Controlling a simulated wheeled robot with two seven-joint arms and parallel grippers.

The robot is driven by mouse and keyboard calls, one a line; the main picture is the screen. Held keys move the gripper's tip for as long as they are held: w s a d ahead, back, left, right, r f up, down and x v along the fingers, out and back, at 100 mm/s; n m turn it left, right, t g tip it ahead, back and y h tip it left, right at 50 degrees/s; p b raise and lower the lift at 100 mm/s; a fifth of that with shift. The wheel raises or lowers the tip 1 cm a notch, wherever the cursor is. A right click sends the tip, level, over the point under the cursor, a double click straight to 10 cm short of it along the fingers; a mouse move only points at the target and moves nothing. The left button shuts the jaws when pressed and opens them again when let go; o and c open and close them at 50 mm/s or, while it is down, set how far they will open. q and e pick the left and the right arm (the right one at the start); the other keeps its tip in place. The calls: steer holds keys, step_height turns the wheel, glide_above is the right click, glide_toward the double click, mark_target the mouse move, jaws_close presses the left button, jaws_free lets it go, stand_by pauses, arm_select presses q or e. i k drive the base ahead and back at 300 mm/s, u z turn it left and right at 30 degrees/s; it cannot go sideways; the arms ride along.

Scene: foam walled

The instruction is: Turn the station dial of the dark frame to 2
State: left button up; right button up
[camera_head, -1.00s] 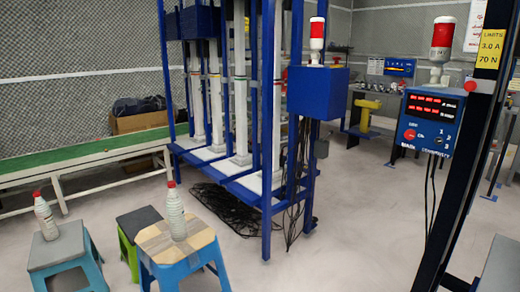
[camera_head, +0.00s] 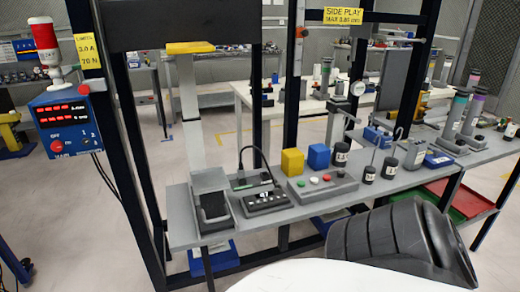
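The dark frame (camera_head: 122,130) stands at the left, with more black uprights (camera_head: 292,75) and a workbench within it. A blue control box (camera_head: 66,122) is fixed to its left side, with red digit displays and a red button (camera_head: 56,147) marked OFF and MAIN. The small dark station dial (camera_head: 87,141) sits at the box's lower right, beside tiny white numbers. Its setting is too small to read. Neither of my grippers is in view, and nothing is seen touching the box.
A grey bench (camera_head: 385,188) crosses the middle, holding a keypad (camera_head: 264,200), yellow block (camera_head: 292,162), blue block (camera_head: 318,156) and black weights. A red-and-white beacon (camera_head: 45,45) tops the box. Open floor (camera_head: 60,215) lies at left. A dark rounded part, probably mine, fills the lower right.

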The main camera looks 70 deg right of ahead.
mark_target(340, 174)
steer(key=z, duration=2.6)
steer(key=k, duration=0.6)
steer(key=z, duration=0.3)
steer(key=i, duration=0.9)
steer(key=u, duration=0.1)
